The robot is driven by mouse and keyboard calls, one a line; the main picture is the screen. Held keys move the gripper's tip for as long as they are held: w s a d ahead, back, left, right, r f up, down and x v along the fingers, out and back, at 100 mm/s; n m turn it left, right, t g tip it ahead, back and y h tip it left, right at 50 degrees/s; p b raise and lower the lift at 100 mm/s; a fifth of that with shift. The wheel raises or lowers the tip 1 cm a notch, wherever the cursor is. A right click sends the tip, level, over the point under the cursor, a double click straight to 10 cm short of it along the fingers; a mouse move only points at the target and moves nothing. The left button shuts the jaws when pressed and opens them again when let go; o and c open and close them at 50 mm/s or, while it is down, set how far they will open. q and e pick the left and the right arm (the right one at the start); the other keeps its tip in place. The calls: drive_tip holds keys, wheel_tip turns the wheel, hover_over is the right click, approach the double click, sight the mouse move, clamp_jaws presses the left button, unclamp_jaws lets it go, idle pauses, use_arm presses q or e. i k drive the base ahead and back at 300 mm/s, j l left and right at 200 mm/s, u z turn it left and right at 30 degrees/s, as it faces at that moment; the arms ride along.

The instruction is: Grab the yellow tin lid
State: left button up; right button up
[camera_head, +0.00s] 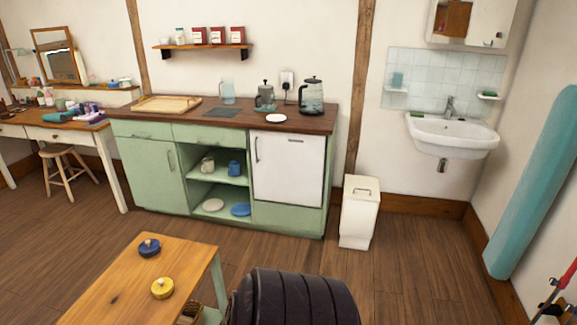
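A blue lid (149,248) of like shape, with a dark knob, lies farther back on the same table. Neither of my grippers shows in the head view, so their places relative to the lid cannot be seen.
A dark, ribbed, padded thing (292,300) stands right of the table. Behind are a green kitchen unit (145,172), a white bin (359,212) and a sink (452,132). A teal board (540,180) leans at the right. Wooden floor (410,275) is open between.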

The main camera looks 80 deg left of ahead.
sight(163, 286)
drive_tip(key=u, duration=4.3)
drive_tip(key=i+l+u, duration=0.1)
drive_tip(key=l+u, duration=0.2)
drive_tip(key=u, duration=0.15)
drive_tip(key=l+u, duration=0.35)
drive_tip(key=u, duration=0.15)
drive_tip(key=l+u, duration=0.7)
drive_tip(key=u, duration=0.2)
